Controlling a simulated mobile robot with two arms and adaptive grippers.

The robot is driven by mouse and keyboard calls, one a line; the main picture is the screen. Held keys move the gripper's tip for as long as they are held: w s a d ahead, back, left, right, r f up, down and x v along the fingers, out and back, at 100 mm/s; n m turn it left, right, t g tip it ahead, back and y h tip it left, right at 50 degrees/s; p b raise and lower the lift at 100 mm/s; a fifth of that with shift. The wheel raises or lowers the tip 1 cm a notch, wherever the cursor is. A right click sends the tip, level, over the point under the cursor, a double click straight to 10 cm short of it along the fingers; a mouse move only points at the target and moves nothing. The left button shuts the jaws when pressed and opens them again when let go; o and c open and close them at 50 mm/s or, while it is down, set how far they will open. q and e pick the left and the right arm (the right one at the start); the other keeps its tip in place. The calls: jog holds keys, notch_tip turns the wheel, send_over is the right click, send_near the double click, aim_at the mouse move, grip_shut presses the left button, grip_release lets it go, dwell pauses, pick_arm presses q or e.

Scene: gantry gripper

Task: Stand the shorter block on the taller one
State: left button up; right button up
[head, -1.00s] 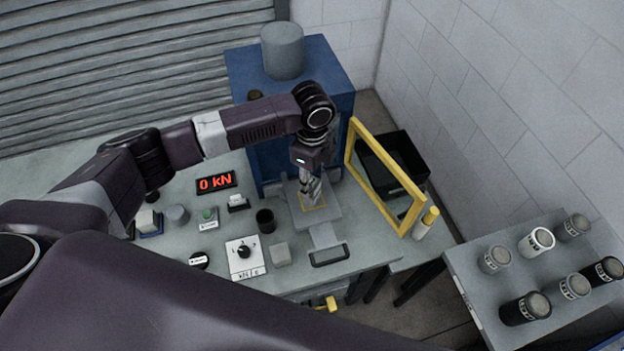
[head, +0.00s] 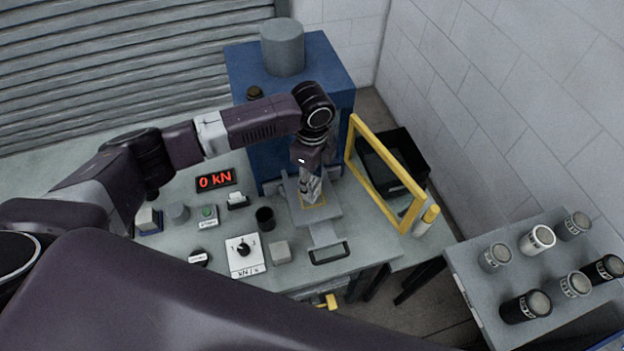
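My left gripper (head: 311,196) points down over the yellow-outlined square (head: 318,205) on the press plate, in front of the blue press. Its fingers are small and close to the plate; I cannot tell whether they are open or hold something. A small grey block (head: 281,252) stands on the bench in front of the plate, apart from the gripper. Another pale block (head: 148,219) sits on a blue base at the bench's left. I cannot tell from this view which blocks are the shorter and the taller one. My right gripper is not in view.
A yellow guard frame (head: 409,219) stands open right of the plate. A side table (head: 470,283) at right holds several cylinders.

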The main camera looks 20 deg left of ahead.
pick_arm(q)
jog(key=o, duration=0.4)
jog(key=shift+c, duration=0.2)
